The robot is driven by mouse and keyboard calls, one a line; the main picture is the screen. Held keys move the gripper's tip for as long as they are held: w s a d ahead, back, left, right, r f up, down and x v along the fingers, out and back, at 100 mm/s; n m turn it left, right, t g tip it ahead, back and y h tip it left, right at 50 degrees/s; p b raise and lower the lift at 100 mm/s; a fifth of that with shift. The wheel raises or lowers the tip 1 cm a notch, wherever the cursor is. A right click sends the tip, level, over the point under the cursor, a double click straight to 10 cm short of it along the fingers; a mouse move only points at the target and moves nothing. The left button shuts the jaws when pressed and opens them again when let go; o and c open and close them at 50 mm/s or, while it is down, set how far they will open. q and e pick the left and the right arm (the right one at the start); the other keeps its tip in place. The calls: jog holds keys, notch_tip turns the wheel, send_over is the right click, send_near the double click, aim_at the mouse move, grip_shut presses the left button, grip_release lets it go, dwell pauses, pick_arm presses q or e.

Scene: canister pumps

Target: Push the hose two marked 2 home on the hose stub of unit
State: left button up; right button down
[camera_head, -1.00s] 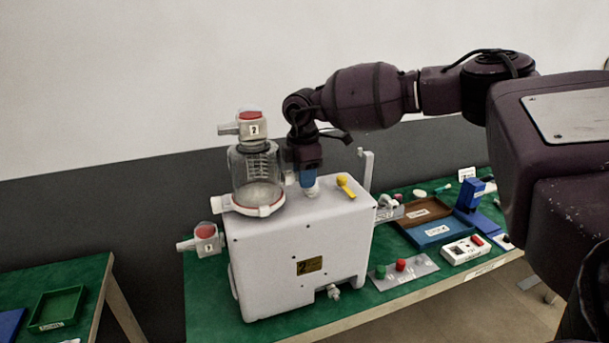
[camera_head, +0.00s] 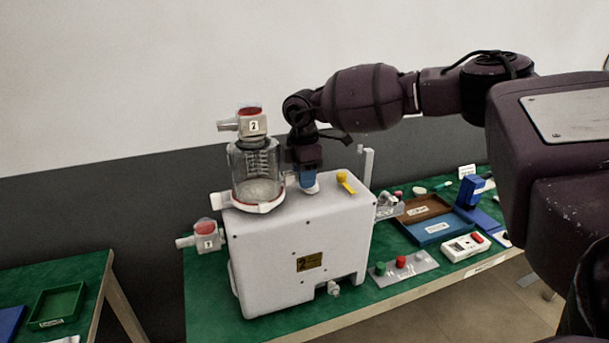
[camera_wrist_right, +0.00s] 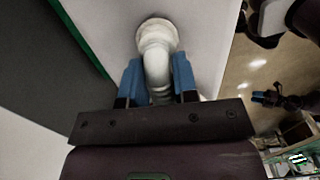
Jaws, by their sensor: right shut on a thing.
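The unit is a white box (camera_head: 290,250) with a yellow plate marked 2 on its front, standing on a green-topped table. My right gripper (camera_head: 309,182) points down over its top, behind and right of the clear canister (camera_head: 257,175). In the right wrist view its blue fingers (camera_wrist_right: 158,82) are shut on a white, bent, ribbed hose end (camera_wrist_right: 157,62). The hose end meets a round white collar (camera_wrist_right: 157,34) on the unit; I cannot tell how far it is seated. No number shows on the held piece.
A red-capped fitting marked 2 (camera_head: 252,123) tops the canister; another (camera_head: 208,236) sits at the unit's left side. A yellow lever (camera_head: 346,182) and an upright post (camera_head: 368,167) are right of the gripper. Trays (camera_head: 437,230) and a button plate (camera_head: 404,268) lie at right.

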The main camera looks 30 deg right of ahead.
dwell(0.3)
jog(key=c, duration=0.8)
grip_release()
jog(key=shift+r, duration=0.35)
notch_tip(320, 180, up, 9)
jog(key=shift+a+b, duration=0.1)
jog(key=shift+b, duration=0.3)
jog(key=shift+r, duration=0.55)
